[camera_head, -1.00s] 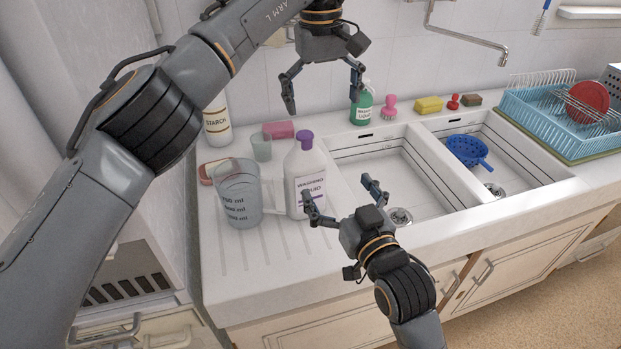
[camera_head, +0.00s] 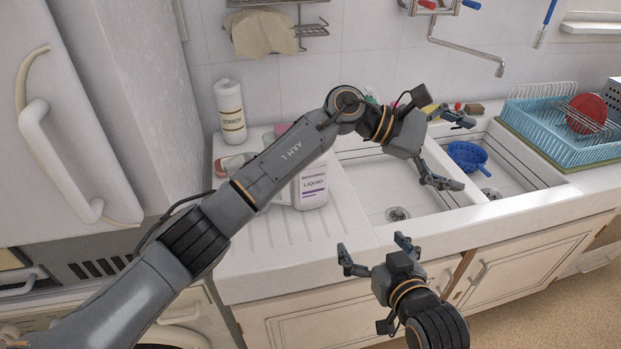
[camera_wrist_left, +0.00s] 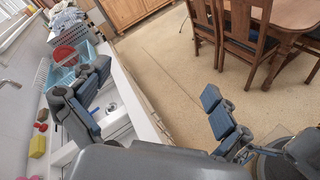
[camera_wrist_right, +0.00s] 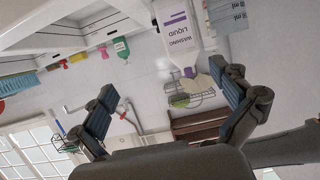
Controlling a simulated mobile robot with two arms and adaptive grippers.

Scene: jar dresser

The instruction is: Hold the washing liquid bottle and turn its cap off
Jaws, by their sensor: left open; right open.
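The white washing liquid bottle (camera_head: 313,186) stands on the drainboard left of the sink. My left arm covers its upper part in the head view. In the right wrist view the bottle (camera_wrist_right: 180,28) appears upside down with its purple cap (camera_wrist_right: 190,72) in place. My left gripper (camera_head: 461,153) is open and empty over the sink, to the right of the bottle. The left wrist view shows its spread fingers (camera_wrist_left: 152,112) with nothing between them. My right gripper (camera_head: 373,246) is open and empty near the counter's front edge, apart from the bottle.
A measuring jug (camera_wrist_right: 229,14) stands beside the bottle. A starch bottle (camera_head: 230,112) stands by the wall. A blue colander (camera_head: 466,155) is in the right basin. A blue dish rack (camera_head: 545,128) is at the right. The front of the drainboard (camera_head: 330,235) is clear.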

